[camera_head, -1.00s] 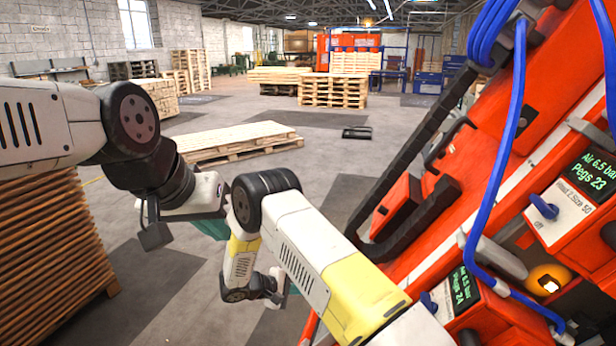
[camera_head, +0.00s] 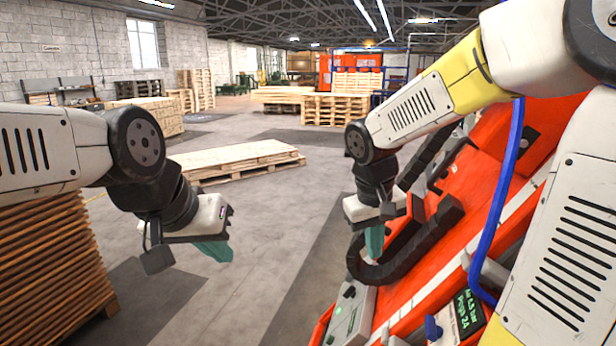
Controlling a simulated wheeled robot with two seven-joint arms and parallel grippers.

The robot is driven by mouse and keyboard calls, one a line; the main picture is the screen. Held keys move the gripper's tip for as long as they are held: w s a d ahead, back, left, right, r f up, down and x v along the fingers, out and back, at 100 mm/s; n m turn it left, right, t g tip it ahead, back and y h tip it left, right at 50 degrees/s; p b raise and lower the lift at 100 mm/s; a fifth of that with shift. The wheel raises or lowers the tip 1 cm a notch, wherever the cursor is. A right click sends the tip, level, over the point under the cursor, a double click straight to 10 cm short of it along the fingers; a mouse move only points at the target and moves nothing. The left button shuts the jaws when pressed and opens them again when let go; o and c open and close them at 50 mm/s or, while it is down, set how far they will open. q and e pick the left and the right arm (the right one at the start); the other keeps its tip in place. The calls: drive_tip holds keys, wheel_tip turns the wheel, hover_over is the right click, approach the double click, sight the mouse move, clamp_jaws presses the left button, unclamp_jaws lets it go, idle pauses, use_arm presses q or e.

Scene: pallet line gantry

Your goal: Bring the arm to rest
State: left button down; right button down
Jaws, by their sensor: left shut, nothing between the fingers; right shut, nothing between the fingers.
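My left arm comes in from the left edge. Its gripper (camera_head: 215,250) hangs over the open floor, with teal fingers shut and empty. My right arm arches in from the upper right.
The orange machine (camera_head: 480,215) with blue hoses and a green display (camera_head: 470,310) fills the right. A stack of wooden boards (camera_head: 45,255) stands at lower left. A low pallet (camera_head: 240,160) lies on the floor ahead. Grey floor between the grippers is clear.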

drive_tip(key=s+r+m+t+y, duration=0.2)
drive_tip(key=s+r, duration=0.5)
drive_tip(key=s, duration=0.4)
drive_tip(key=shift+s+d+t+y, duration=0.15)
drive_tip(key=shift+d+t+y, duration=0.05)
drive_tip(key=shift+t+y, duration=0.7)
